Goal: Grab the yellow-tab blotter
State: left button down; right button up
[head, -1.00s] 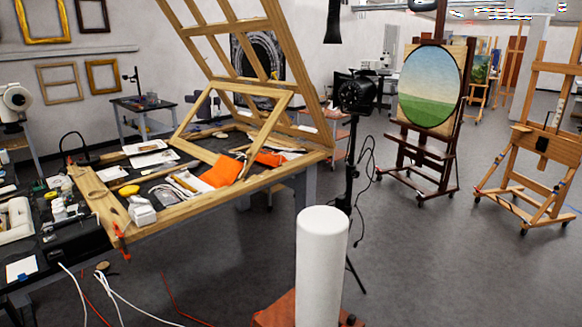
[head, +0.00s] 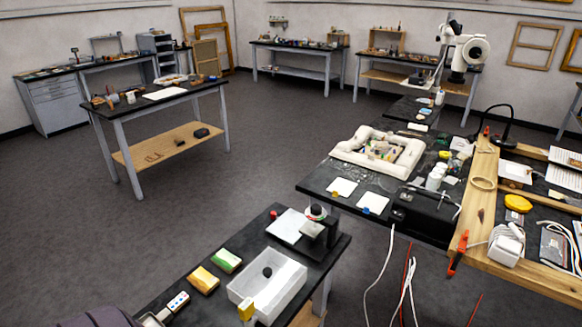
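Two small white blotters lie flat near the front left edge of the black-topped table at the right. The left one (head: 342,186) has a small yellow-orange tab (head: 335,194) at its near left corner. The one beside it, blotter with a blue tab (head: 374,202), lies a little nearer and to the right. They lie apart, with bare black tabletop between them. Neither of my grippers shows in the head view.
A padded white ring-shaped support (head: 349,150) sits behind the blotters; a black box (head: 422,213) stands to their right. A nearer bench holds a white tray (head: 247,289) and sponges (head: 226,261). White cables (head: 378,283) hang in front. Open floor (head: 240,185) lies left.

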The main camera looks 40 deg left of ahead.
aim_at(340, 187)
jog(key=i+u, duration=0.25)
jog(key=u, duration=0.25)
jog(key=i+l+u, duration=0.1)
jog(key=i+u, duration=0.15)
jog(key=u, duration=0.2)
jog(key=i+l+u, duration=0.15)
jog(key=u, duration=0.35)
jog(key=i+l+u, duration=0.3)
jog(key=u, duration=0.2)
jog(key=i+l+u, duration=0.15)
jog(key=l+u, duration=0.15)
jog(key=u, duration=0.15)
jog(key=i+l+u, duration=0.2)
jog(key=l, duration=0.2)
jog(key=l+u, duration=0.2)
jog(key=l, duration=0.2)
jog(key=i+l+u, duration=0.2)
jog(key=l, duration=0.2)
